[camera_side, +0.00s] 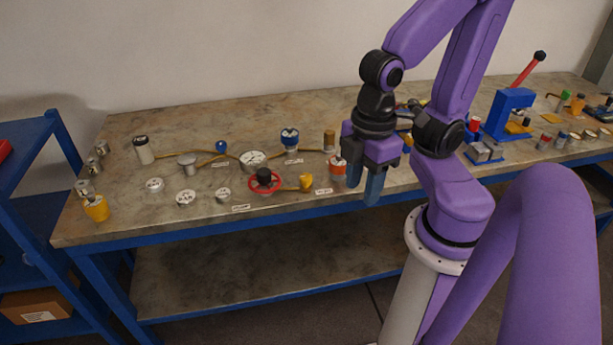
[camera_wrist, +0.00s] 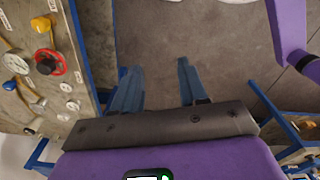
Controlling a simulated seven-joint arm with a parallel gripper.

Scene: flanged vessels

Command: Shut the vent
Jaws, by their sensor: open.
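Candidate fittings stand on the bench: a red handwheel with a dark hub (camera_side: 265,181), a blue-topped fitting (camera_side: 289,138), an orange-and-white fitting (camera_side: 337,166) and a yellow fitting (camera_side: 306,182). The red handwheel (camera_wrist: 50,62) also shows at the left of the wrist view. My gripper (camera_side: 365,190) is open and points down near the bench's front edge, right of these fittings. In the wrist view its blue fingers (camera_wrist: 158,70) are apart with only floor between them.
A round gauge (camera_side: 253,160) and brass-coloured pipes sit among the fittings. Loose metal caps (camera_side: 186,198) and a yellow cup (camera_side: 96,208) lie at the left. A blue press with a red lever (camera_side: 508,112) stands at the right. The bench's front left is partly clear.

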